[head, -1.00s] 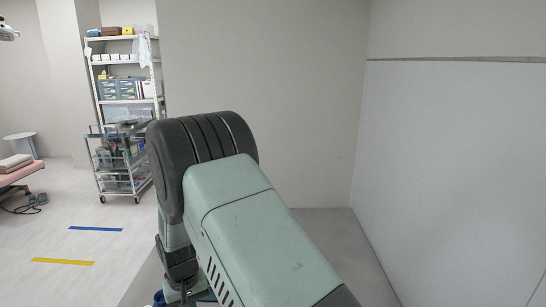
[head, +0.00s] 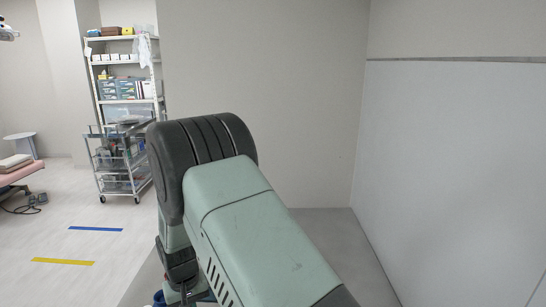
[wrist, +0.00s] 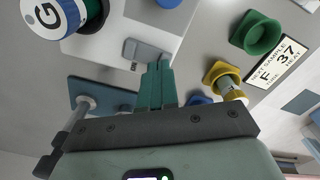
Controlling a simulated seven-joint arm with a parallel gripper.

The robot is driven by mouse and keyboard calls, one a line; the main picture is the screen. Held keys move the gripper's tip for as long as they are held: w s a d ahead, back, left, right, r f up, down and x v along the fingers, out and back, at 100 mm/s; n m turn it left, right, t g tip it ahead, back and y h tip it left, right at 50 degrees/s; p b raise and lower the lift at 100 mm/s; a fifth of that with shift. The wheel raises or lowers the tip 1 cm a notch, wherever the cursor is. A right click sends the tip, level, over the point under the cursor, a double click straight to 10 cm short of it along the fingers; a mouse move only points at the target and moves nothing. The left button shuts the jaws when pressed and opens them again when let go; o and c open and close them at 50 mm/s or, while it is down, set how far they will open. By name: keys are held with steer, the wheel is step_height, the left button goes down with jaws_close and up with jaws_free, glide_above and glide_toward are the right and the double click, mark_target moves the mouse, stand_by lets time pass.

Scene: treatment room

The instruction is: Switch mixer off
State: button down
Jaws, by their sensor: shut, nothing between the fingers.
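The mixer (wrist: 110,42) appears in the wrist view as a white box at the top. It has a grey rocker switch (wrist: 148,51) on its face, with the letters "ON" just below the switch's left end. My gripper (wrist: 158,68) is shut and empty, its teal fingertips close to the lower edge of the switch. I cannot tell whether they touch it. Which way the rocker is tipped is not clear. In the head view my arm hides the mixer and the gripper.
In the wrist view, a container lettered "G" (wrist: 52,14) is at upper left. A green holder (wrist: 262,33), a yellow holder (wrist: 220,74) and a printed card (wrist: 279,48) are at right. A blue plate (wrist: 88,91) lies left of the fingers.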

steer(key=shift+f, duration=0.85)
stand_by(0.3)
steer(key=shift+r, duration=3.55)
